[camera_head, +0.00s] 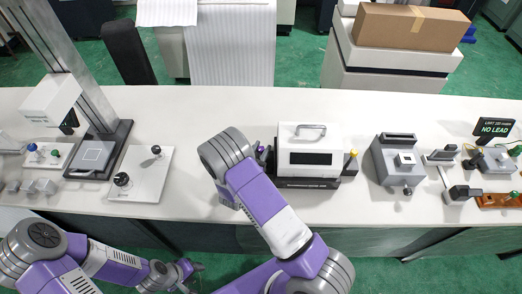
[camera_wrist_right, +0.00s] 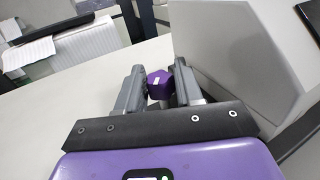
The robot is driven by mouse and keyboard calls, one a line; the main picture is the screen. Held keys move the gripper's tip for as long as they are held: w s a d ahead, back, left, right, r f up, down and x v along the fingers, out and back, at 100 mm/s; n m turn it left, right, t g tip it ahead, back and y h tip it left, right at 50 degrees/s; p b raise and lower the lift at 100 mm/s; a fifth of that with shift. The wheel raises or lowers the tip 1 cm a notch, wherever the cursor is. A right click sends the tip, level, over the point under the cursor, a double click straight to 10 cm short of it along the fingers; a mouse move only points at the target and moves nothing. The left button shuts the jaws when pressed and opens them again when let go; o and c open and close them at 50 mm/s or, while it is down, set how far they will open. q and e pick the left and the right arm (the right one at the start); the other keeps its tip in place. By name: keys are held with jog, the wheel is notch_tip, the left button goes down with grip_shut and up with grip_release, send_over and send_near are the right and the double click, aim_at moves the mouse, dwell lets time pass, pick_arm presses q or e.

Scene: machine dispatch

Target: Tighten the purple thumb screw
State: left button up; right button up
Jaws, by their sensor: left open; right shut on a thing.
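The purple thumb screw (camera_wrist_right: 160,84) sits between the two fingers of my right gripper (camera_wrist_right: 159,76) in the right wrist view, and the gripper is shut on it. In the head view a bit of the purple screw (camera_head: 261,148) shows at the left side of a white machine with a top handle (camera_head: 312,168). The pale side of the machine (camera_wrist_right: 235,60) also fills the right of the wrist view. My left gripper (camera_head: 188,272) is open and empty, low in front of the table.
A grey device (camera_head: 398,165) and a "NO LEAD" sign (camera_head: 494,128) stand further right. A white plate with black knobs (camera_head: 140,180) lies to the left. The table (camera_head: 210,110) is clear behind my right wrist.

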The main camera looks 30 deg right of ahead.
jog(key=m+g+h+b, duration=0.1)
jog(key=m+g, duration=0.2)
jog(key=g, duration=0.1)
jog(key=m+g+h+b, duration=0.2)
jog(key=m+g, duration=0.1)
jog(key=g, duration=0.2)
jog(key=shift+w+f, duration=0.1)
jog(key=shift+f, duration=0.1)
jog(key=m+g+b, duration=0.3)
jog(key=m+g, duration=0.1)
jog(key=g, duration=0.2)
jog(key=shift+g+y, duration=0.3)
jog(key=shift+r+m+g+y+b, duration=0.1)
jog(key=shift+m+g+y+b, duration=0.65)
jog(key=shift+m+g, duration=0.6)
jog(key=shift+r+g, duration=0.1)
jog(key=shift+g, duration=0.35)
jog(key=o, duration=0.9)
